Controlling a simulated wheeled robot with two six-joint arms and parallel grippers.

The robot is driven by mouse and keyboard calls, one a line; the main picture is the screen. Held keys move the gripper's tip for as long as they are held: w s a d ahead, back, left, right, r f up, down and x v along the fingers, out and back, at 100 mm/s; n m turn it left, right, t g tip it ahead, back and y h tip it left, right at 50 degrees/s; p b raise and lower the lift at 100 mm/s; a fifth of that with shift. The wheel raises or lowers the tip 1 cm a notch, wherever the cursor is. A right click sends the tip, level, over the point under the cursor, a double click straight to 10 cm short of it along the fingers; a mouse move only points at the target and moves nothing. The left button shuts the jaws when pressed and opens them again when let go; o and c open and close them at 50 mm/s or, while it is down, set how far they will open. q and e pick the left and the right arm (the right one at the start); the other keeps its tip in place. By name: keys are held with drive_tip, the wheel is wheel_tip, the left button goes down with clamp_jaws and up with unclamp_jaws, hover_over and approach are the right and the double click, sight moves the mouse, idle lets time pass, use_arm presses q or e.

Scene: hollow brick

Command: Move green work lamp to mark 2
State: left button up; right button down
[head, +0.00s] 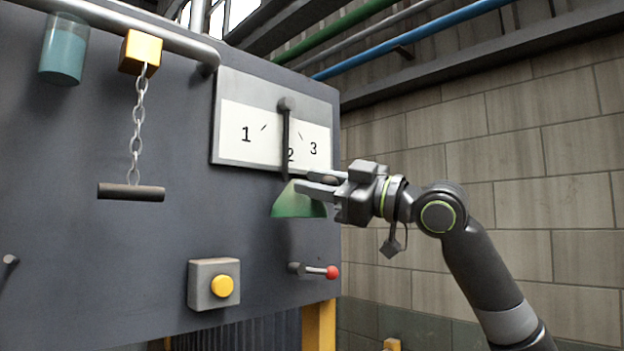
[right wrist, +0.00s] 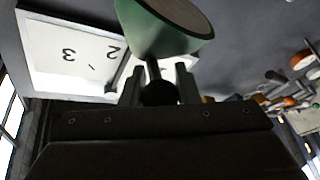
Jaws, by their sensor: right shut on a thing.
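The green work lamp (head: 299,204) hangs on a dark, thin arm (head: 286,138) from a pivot at the top of the numbered plate (head: 232,137). The arm points almost straight down and crosses the left edge of mark 2 (head: 291,155). Mark 1 (head: 246,134) is to its left, mark 3 (head: 313,148) to its right. My right gripper (head: 306,184) comes from the right and is shut on the lamp just above the shade. In the right wrist view, the green shade (right wrist: 160,32) sits beyond the fingers, and a dark round part is between them. My left gripper is out of view.
On the dark panel are a chain with a bar handle (head: 131,192), a yellow button box (head: 200,285), and a red-tipped lever (head: 332,272) below the lamp. A glass cup (head: 63,52) is at upper left. A block wall (head: 480,130) stands behind my right arm.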

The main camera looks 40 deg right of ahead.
drive_tip(key=shift+d+f, duration=0.1)
idle(0.3)
drive_tip(key=c, duration=1.1)
unclamp_jaws()
drive_tip(key=shift+d, duration=0.1)
drive_tip(key=shift+s+d+f+b, duration=0.3)
drive_tip(key=shift+s+b, duration=0.25)
drive_tip(key=shift+b, duration=0.2)
drive_tip(key=b+v, duration=1.1)
drive_tip(key=v, duration=0.5)
drive_tip(key=shift+s, duration=0.2)
drive_tip(key=shift+w+a+r, duration=0.1)
drive_tip(key=shift+a+r, duration=0.05)
